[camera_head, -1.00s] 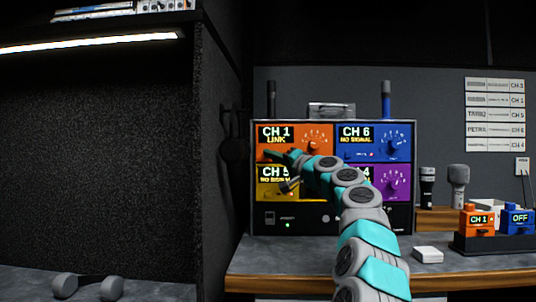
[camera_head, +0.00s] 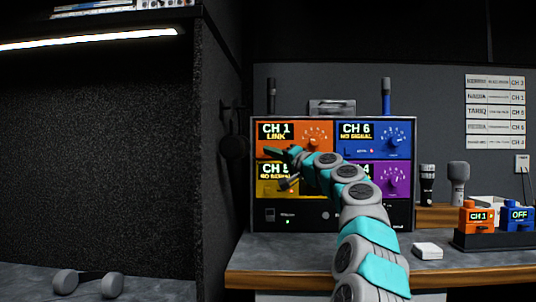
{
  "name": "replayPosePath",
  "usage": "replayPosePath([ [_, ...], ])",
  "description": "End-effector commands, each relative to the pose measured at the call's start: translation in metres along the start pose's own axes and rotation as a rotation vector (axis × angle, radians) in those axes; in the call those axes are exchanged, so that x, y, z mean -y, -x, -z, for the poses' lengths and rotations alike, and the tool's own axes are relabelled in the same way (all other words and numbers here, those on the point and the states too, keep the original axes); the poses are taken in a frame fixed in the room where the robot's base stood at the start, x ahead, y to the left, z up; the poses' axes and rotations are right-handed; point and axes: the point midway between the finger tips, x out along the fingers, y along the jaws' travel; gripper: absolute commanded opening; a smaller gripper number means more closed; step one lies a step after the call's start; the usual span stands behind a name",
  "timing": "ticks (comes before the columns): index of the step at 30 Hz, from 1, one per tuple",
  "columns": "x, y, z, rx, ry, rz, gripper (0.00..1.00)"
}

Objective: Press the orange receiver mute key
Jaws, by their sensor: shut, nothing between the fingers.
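The orange receiver (camera_head: 279,131) is the upper left module of the rack (camera_head: 404,218) on the desk. Its display reads CH 1 LINK and a dial sits on its right side. My gripper (camera_head: 268,152) is shut and empty at the lower left of the orange panel. The gripper and arm cover the lower edge of that panel, so I cannot make out the mute key or tell whether the fingers touch it.
Blue (camera_head: 386,150), yellow (camera_head: 270,190) and purple (camera_head: 394,181) modules sit close around the orange one. Microphones (camera_head: 459,183), bodypacks (camera_head: 477,218) and a white box (camera_head: 428,251) stand at the right on the desk (camera_head: 290,254). Headphones (camera_head: 234,146) hang at the left.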

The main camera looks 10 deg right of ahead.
Motion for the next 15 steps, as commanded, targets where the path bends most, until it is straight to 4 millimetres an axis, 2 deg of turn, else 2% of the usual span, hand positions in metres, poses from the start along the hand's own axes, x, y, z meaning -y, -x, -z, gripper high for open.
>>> replayPosePath([
  [15, 0.0048, 0.0094, -0.0069, -0.001, 0.001, 0.003, 0.0],
])
